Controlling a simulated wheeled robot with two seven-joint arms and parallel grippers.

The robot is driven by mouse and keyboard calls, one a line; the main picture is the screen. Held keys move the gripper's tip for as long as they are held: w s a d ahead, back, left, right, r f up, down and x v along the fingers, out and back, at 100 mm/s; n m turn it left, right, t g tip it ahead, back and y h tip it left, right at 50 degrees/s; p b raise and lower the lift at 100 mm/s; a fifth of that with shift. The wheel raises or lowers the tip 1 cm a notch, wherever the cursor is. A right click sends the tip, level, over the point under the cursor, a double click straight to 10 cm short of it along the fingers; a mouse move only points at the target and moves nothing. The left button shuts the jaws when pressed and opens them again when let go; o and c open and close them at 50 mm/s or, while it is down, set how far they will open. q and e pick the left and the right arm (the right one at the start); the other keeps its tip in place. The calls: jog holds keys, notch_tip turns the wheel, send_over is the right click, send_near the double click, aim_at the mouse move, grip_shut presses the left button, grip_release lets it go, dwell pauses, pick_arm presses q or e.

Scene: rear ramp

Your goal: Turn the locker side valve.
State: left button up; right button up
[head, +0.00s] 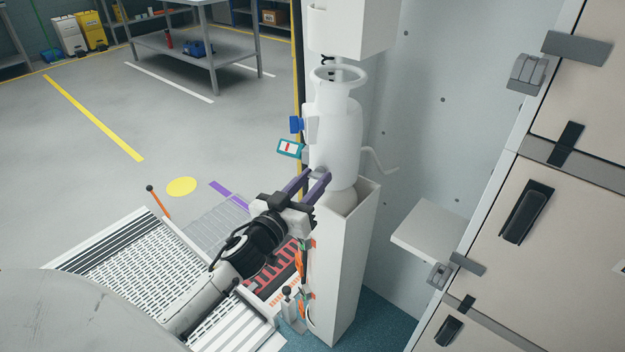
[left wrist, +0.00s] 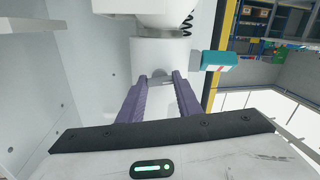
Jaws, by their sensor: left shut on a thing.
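A white gas cylinder (head: 338,135) stands upright in a tall white box holder (head: 342,265) beside the locker wall. My left gripper (head: 318,175) reaches in from the lower left with its purple fingers at the cylinder's lower side. The fingers are shut on a small grey part, which I take for the side valve (head: 319,171). In the left wrist view the side valve (left wrist: 162,79) shows between the fingertips against the white cylinder (left wrist: 158,55). Much of it is hidden by the fingers. My right gripper is not in view.
A blue knob (head: 296,124) and a teal-framed device (head: 289,148) sit left of the cylinder, close above my gripper. A white crank (head: 381,162) and a small shelf (head: 436,229) are on the right. Beige locker doors (head: 560,225) fill the far right. A ramp (head: 135,260) lies lower left.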

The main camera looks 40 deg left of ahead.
pick_arm(q)
jog(key=m+p, duration=0.1)
jog(key=m, duration=0.3)
jog(key=shift+m, duration=0.4)
jog(key=m+p, duration=0.1)
jog(key=m, duration=0.4)
jog(key=shift+m, duration=0.3)
jog(key=m, duration=0.4)
jog(key=shift+m, duration=2.7)
jog(key=o, duration=1)
jog(key=shift+o, duration=0.2)
jog(key=s+d+b, duration=0.1)
jog(key=s, duration=0.9)
jog(key=shift+s, duration=0.2)
